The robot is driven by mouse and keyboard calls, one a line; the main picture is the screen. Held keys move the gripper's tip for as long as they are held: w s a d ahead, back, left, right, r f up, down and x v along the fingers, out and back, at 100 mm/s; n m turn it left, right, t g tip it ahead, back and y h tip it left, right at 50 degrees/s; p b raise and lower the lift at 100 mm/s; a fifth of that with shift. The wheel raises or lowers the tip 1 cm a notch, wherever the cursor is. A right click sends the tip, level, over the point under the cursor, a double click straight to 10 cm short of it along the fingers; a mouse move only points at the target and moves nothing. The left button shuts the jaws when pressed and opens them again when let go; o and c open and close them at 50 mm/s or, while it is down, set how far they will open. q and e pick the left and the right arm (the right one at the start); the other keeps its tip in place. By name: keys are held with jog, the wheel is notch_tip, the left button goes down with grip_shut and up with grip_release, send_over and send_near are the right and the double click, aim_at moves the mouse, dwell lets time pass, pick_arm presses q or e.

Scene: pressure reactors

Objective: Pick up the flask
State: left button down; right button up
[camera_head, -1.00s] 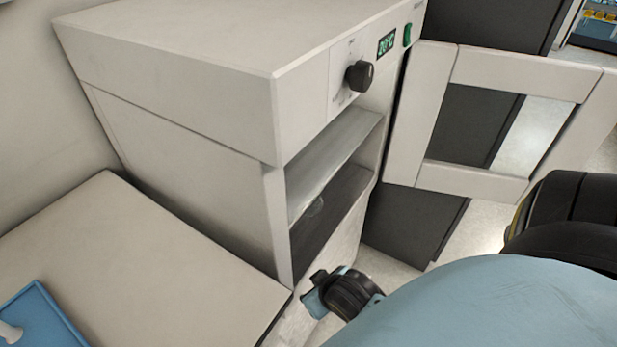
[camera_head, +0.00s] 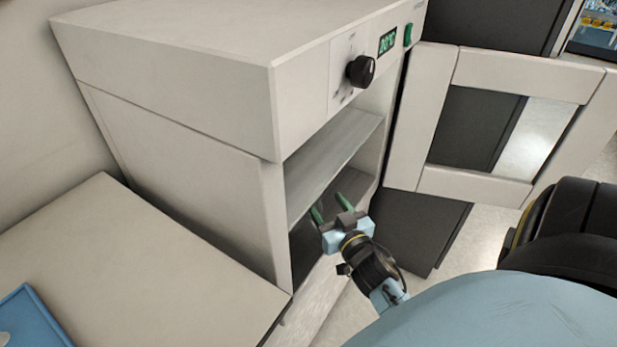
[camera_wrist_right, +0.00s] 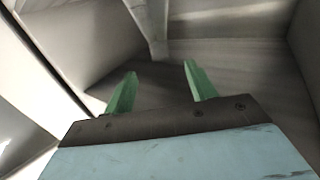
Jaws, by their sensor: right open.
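My right gripper (camera_head: 329,207) is open, its two green fingers reaching into the front opening of the white oven (camera_head: 190,180), below its middle shelf. In the right wrist view, the fingers (camera_wrist_right: 159,69) stand apart with nothing between them. A pale, see-through shape, which looks like the glass flask (camera_wrist_right: 157,40), is just beyond the fingertips, roughly in line with the gap. Its edges are faint and I cannot tell its full outline. In the head view I cannot make out the flask. My left gripper is not in view.
The oven door (camera_head: 405,130) with its window stands open to the right. The oven's middle shelf (camera_head: 335,150) is above the gripper, and its side walls are close. A bench top (camera_head: 130,260) with a blue tray (camera_head: 35,310) is at lower left.

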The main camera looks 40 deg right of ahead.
jog(key=b+x, duration=0.1)
jog(key=x, duration=0.6)
jog(key=shift+w+d, duration=0.1)
jog(key=shift+w, duration=0.2)
jog(key=shift+w+d+f+b, duration=0.1)
jog(key=shift+w+d+b, duration=0.1)
jog(key=shift+w+b, duration=0.3)
jog(key=x, duration=0.4)
jog(key=shift+w+f+b, duration=0.1)
jog(key=shift+b, duration=0.3)
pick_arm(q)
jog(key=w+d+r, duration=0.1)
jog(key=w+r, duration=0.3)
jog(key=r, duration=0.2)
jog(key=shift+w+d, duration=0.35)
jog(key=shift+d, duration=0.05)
pick_arm(e)
jog(key=c, duration=1.2)
grip_shut()
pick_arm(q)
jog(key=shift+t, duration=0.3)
